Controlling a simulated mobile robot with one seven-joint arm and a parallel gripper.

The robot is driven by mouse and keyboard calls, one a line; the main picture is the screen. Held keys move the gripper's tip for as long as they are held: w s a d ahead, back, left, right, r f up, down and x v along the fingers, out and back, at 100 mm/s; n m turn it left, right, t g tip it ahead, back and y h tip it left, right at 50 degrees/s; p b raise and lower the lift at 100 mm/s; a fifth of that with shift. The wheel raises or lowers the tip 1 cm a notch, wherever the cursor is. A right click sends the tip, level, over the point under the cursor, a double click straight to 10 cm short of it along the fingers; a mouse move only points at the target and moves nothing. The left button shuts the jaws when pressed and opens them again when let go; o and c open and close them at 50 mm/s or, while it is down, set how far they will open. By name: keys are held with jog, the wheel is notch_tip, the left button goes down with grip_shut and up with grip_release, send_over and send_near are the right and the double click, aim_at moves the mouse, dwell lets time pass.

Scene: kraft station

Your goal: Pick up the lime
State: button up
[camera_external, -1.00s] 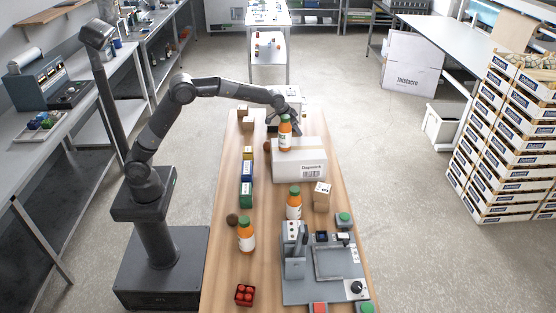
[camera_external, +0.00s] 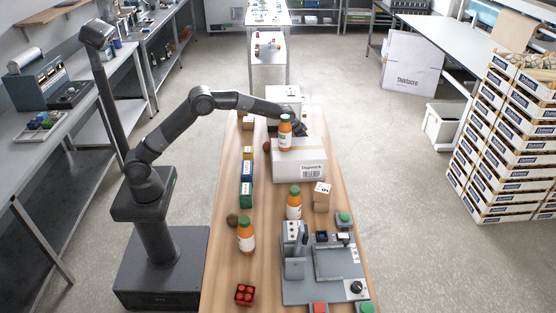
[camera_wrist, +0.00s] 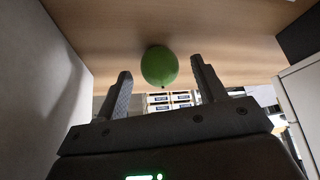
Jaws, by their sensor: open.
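The lime (camera_wrist: 159,67) is a round green fruit in the wrist view, resting on the wooden table top just beyond my fingertips. My gripper (camera_wrist: 160,85) is open, with one finger on each side of the lime in that view; I cannot tell whether the lime is fully between them. In the external view my gripper end (camera_external: 299,127) is low at the far part of the table, behind the white box (camera_external: 299,168). The lime and my fingers are hidden there by the box and the bottle on it.
An orange bottle (camera_external: 285,133) stands on the white box close to my arm. Another white box (camera_external: 285,97) is at the table's far end. More bottles, small boxes and a grey device (camera_external: 325,270) fill the near part. The left strip of the wooden table (camera_external: 229,180) is clear.

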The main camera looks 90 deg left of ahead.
jog(key=shift+w+a+f, duration=0.1)
jog(key=shift+w+f, duration=0.05)
jog(key=shift+f, duration=0.15)
jog(key=c, duration=1.1)
